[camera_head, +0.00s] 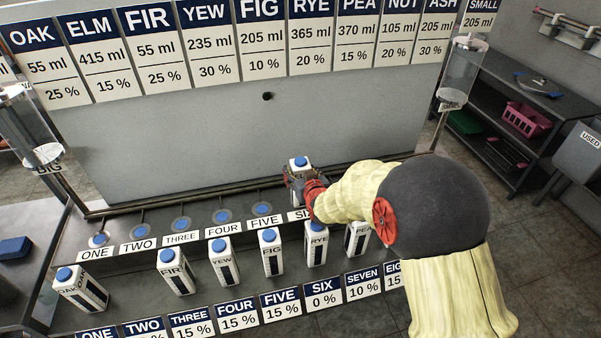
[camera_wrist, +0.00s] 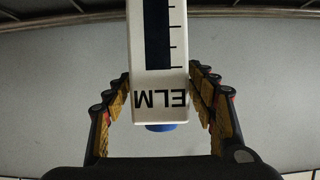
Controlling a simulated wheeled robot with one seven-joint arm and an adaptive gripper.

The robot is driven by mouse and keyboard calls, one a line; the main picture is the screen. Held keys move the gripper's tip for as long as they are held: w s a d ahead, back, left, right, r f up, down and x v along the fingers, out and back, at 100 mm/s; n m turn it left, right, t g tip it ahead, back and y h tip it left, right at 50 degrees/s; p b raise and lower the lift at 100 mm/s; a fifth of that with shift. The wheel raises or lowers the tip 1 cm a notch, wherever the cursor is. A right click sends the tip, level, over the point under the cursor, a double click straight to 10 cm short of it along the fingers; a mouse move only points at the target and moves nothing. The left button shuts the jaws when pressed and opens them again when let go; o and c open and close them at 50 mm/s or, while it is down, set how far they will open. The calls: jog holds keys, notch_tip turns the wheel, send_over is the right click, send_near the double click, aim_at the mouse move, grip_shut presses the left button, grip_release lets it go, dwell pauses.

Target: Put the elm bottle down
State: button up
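The elm bottle (camera_head: 301,165) is white with a blue cap. In the head view it is upright at the back of the bench, behind the SIX label. My gripper (camera_head: 300,180) reaches it from the right, its fingers around the bottle. In the wrist view the elm bottle (camera_wrist: 160,75) shows its ELM label upside down, between the two fingers of my gripper (camera_wrist: 160,85). The fingertips press against both sides. The bottle's base is hidden, so I cannot tell whether it touches the surface.
Blue round spots lie behind labels ONE to FIVE, such as the FIVE spot (camera_head: 262,209). A grey panel (camera_head: 250,135) rises behind.

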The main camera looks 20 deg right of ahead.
jog(key=shift+o, duration=0.5)
jog(key=shift+r, duration=0.1)
jog(key=shift+s+r, duration=0.15)
jog(key=shift+r, duration=0.05)
jog(key=s+r+g+p, duration=0.2)
jog(key=s+r, duration=0.5)
jog(key=s, duration=0.4)
jog(key=s+r+g+p, duration=0.1)
jog(key=s+r+g, duration=0.1)
jog(key=s+r, duration=0.75)
jog(key=s+r+g, duration=0.2)
jog(key=s+g, duration=0.1)
jog(key=s, duration=1.7)
jog(key=shift+r+g, duration=0.15)
jog(key=shift+g, duration=0.25)
